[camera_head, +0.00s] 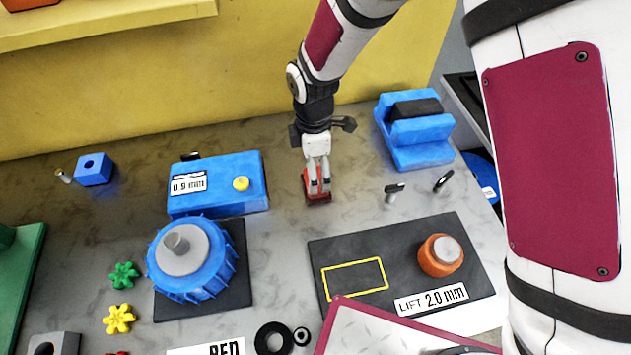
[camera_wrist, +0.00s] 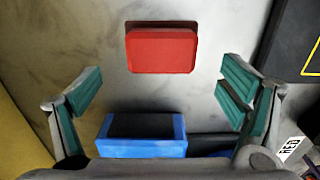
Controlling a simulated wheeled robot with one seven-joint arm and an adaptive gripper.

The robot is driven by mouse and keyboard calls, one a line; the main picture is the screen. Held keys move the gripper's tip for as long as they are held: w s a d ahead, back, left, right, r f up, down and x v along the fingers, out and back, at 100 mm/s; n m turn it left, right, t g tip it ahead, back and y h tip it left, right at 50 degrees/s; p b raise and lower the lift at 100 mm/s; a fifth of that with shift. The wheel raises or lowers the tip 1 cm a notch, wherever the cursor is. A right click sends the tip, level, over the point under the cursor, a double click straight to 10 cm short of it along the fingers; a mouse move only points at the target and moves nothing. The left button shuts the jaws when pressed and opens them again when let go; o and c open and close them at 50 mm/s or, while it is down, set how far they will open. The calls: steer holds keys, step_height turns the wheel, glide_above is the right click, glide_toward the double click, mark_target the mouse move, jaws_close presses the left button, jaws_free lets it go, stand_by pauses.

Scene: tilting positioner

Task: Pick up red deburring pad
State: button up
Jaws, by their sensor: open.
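The red deburring pad (camera_head: 315,196) lies on the grey bench top in the middle of the head view, partly hidden by my fingers. In the wrist view the whole pad (camera_wrist: 162,50) shows as a rounded red block above centre, with a darker far edge. My gripper (camera_head: 318,190) points down at the pad in the head view. In the wrist view my gripper (camera_wrist: 160,88) is open, with teal finger pads spread wide on both sides. The pad lies beyond the line between the fingertips, narrower than the gap, and I see no contact.
A blue block marked 0.9 mm (camera_head: 218,200) stands left of the pad. A blue holder with a dark insert (camera_head: 415,145) is at the right back. A black plate marked LIFT 2.0 mm (camera_head: 345,245) lies in front.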

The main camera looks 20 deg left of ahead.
mark_target(321, 197)
steer(key=shift+d+f+p, duration=0.15)
steer(key=shift+f+p, duration=0.25)
steer(key=shift+f, duration=0.95)
steer(key=shift+d+f+p, duration=0.1)
steer(key=shift+f+p, duration=0.25)
steer(key=shift+f, duration=0.95)
steer(key=c, duration=1.3)
